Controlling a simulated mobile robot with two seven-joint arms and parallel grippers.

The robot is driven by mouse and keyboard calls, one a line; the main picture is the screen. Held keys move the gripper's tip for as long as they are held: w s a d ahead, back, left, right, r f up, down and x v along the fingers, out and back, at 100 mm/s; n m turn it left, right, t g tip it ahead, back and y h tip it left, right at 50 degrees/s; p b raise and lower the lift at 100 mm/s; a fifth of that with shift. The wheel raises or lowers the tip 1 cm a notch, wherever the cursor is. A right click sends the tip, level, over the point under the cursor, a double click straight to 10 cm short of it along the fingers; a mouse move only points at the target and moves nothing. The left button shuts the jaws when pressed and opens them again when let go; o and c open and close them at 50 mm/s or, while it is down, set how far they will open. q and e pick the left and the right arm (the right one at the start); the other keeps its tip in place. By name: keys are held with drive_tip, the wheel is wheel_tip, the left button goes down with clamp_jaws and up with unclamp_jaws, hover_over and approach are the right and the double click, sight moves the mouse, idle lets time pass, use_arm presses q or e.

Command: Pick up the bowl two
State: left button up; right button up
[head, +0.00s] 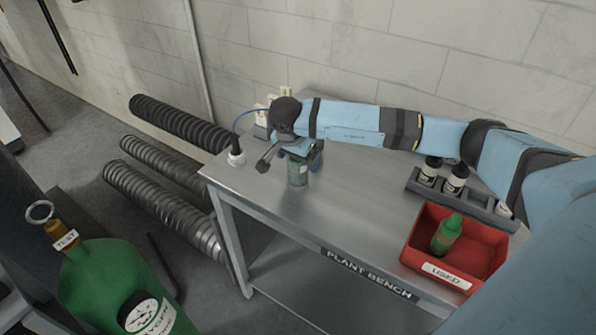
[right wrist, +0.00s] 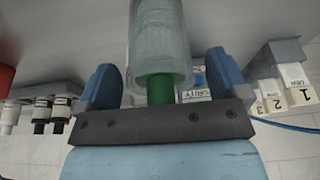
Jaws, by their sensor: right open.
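A greenish translucent cylinder (head: 298,172), apparently the bowl, stands on the metal plant bench (head: 345,215) near its left end. In the right wrist view the same cylinder (right wrist: 160,40) shows large and frosted, with a green part (right wrist: 160,90) at its end near the palm. My right gripper (head: 290,161) is at the cylinder, open, with one blue-padded finger on each side of it. In the right wrist view gaps show between both pads and the cylinder. No number is readable on it. My left gripper is not in view.
A red bin (head: 425,255) marked USED holds a green bottle (head: 447,233). A dark rack (head: 470,203) of black-capped bottles stands behind it. Numbered white blocks (right wrist: 293,85) stand at the bench's back. A green cylinder (head: 100,285) stands front left.

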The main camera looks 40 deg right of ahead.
drive_tip(key=c, duration=1.4)
drive_tip(key=shift+r, duration=0.15)
